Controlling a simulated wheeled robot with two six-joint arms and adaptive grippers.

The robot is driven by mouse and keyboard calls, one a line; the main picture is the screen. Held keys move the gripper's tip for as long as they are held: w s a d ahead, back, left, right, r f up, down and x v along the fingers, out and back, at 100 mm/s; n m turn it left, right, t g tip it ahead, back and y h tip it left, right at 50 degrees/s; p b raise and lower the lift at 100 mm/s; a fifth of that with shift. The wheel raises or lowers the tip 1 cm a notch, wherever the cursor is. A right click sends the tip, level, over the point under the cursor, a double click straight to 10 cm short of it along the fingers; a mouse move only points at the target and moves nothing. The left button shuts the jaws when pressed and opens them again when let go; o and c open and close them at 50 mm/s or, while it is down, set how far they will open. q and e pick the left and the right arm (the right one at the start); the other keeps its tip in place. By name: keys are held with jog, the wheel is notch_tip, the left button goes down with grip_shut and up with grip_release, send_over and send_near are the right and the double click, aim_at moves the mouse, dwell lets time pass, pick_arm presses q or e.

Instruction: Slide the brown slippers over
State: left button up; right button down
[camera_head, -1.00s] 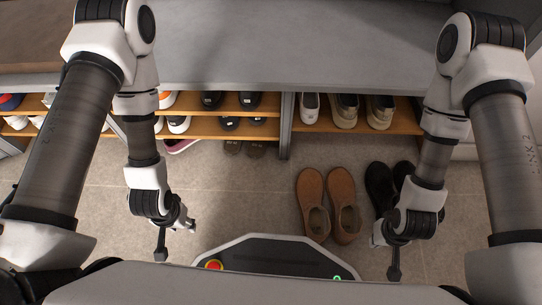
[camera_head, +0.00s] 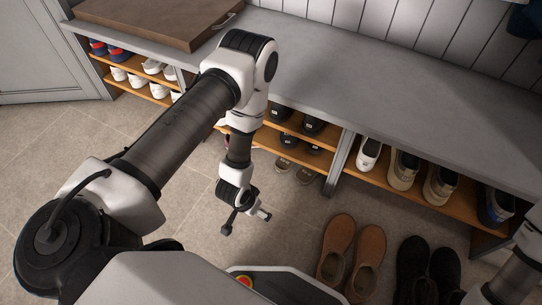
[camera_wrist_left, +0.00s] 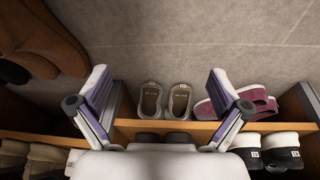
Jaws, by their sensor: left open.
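The brown slippers (camera_head: 366,262) stand side by side on the floor in front of the shelves, at the lower right of the head view. Part of them shows at the upper left of the left wrist view (camera_wrist_left: 38,38). My left gripper (camera_head: 246,221) is open and empty, to the left of the slippers and apart from them. Its two spread fingers also show in the left wrist view (camera_wrist_left: 160,78), with nothing held between them. Only part of my right arm shows at the right edge of the head view; its gripper is out of view.
Black shoes (camera_head: 412,268) stand just right of the slippers. Grey slides (camera_head: 294,170) and pink shoes (camera_wrist_left: 240,103) lie by the lower shelf (camera_wrist_left: 140,125). The bench (camera_head: 345,85) overhangs the shoe shelves. Tiled floor (camera_head: 190,205) is clear at the left.

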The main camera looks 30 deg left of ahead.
pick_arm(q)
jog(key=w+a+f+m+t+b, duration=0.1)
jog(key=w+a+f+m+t, duration=0.15)
jog(key=w+f, duration=0.65)
jog(key=m+t+h+b, duration=0.1)
jog(key=m+t, duration=0.1)
jog(key=t, duration=0.2)
send_near(280, 165)
jog(key=shift+n+x, duration=0.25)
jog(key=shift+x, duration=0.75)
jog(key=shift+w+r, duration=0.15)
jog(key=b+x, duration=0.1)
jog(key=x, duration=0.1)
jog(key=b+x, duration=0.3)
jog(key=x, duration=0.1)
jog(key=shift+f+b, duration=0.4)
jog(key=shift+f, duration=0.1)
jog(key=shift+w+d+f+b, duration=0.1)
jog(key=shift+w+f+b, duration=0.2)
jog(key=shift+w, duration=0.2)
jog(key=shift+r, duration=0.1)
jog(key=c, duration=1.4)
